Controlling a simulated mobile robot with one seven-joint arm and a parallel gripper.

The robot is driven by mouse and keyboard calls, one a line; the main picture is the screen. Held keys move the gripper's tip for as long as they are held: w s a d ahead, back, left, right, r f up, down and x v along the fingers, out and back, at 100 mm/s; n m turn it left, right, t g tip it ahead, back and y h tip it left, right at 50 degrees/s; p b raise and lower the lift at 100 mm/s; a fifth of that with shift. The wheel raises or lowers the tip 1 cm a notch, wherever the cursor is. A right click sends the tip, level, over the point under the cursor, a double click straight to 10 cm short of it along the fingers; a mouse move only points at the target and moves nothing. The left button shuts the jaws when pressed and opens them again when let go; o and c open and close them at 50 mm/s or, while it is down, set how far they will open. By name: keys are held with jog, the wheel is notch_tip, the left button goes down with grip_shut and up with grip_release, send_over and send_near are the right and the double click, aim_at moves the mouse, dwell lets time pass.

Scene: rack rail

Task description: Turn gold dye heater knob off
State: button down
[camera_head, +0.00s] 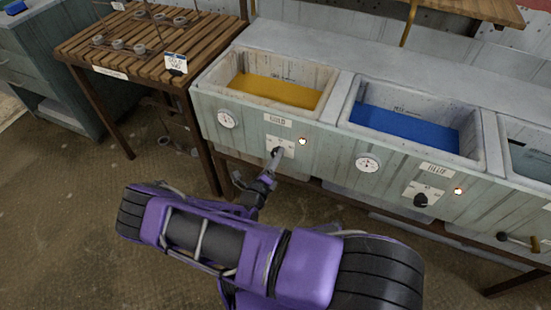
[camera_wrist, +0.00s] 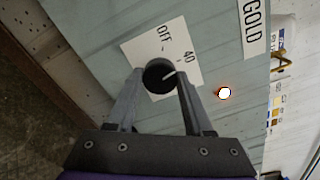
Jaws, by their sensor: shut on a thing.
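The gold dye heater knob (camera_wrist: 158,76) is a round black knob with a pale pointer line, on a white dial plate (camera_wrist: 178,38) marked OFF and 40. In the wrist view its pointer line slants up and right, toward the 40 side rather than toward OFF. My gripper (camera_wrist: 158,82) is shut on the knob, one finger on each side. In the head view my gripper (camera_head: 273,166) reaches the gold vat's front panel, and the dial plate there (camera_head: 287,144) is partly covered. The indicator light (camera_head: 303,141) beside it glows; it also shows in the wrist view (camera_wrist: 224,93).
The gold vat (camera_head: 238,67) holds yellow dye, with a gauge (camera_head: 228,119) at its left. The blue vat (camera_head: 352,100) stands right, with its own knob (camera_head: 421,200) and lit lamp (camera_head: 458,191). A slatted wooden table (camera_head: 110,50) stands close at left.

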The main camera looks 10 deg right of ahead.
jog(key=n+b, duration=0.1)
jog(key=n, duration=0.8)
jog(key=shift+n, duration=0.3)
dwell(0.4)
jog(key=shift+c, duration=1.4)
grip_release()
jog(key=shift+a, duration=0.1)
jog(key=v, duration=1.7)
jog(key=shift+s, duration=0.15)
jog(key=shift+r+p, duration=0.15)
jog(key=shift+p, duration=0.15)
